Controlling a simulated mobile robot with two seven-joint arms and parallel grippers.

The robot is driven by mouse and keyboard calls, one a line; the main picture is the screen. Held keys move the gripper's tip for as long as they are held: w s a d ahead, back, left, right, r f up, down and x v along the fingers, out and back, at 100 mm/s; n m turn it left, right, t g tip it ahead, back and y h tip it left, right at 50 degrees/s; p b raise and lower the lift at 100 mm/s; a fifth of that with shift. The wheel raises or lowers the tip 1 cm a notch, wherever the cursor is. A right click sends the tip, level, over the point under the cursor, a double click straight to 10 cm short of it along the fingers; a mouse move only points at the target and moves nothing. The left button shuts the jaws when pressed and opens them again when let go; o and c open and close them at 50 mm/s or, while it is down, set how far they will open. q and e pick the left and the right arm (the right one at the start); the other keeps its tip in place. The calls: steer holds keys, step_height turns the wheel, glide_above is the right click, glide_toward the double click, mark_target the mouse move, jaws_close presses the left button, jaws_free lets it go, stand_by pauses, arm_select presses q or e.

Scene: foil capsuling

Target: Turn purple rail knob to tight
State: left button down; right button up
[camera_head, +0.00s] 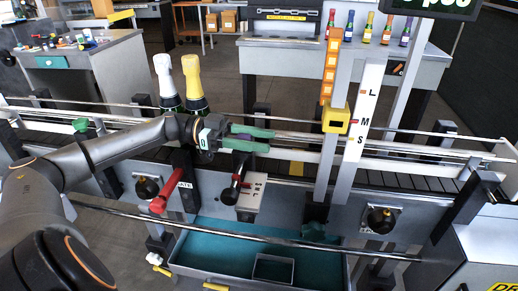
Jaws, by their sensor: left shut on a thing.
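My left gripper (268,140) reaches in from the left above the conveyor's near guide rail. Its two green fingers point right and are shut on the purple rail knob (241,137), which is mostly hidden between them. Only a small purple patch shows, so its turn position cannot be read. My right gripper is not in view.
Two foil-topped bottles, one cream (164,78) and one gold (194,82), stand behind my left wrist. A green knob (80,125) sits at the rail's left. A red-handled gate lever (160,203) and a teal tray (210,232) are below. An L-M-S scale post (365,112) stands right.

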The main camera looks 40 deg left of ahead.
arm_select(q)
steer(key=shift+s+d+f+m+g+h+b, duration=0.15)
steer(key=shift+m+g+h+b, duration=0.15)
steer(key=shift+m+g+b, duration=0.35)
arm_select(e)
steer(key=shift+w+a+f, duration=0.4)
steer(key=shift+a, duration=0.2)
arm_select(q)
steer(key=shift+c, duration=1.6)
jaws_free()
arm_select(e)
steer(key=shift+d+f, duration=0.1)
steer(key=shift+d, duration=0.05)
arm_select(q)
steer(key=shift+r, duration=0.25)
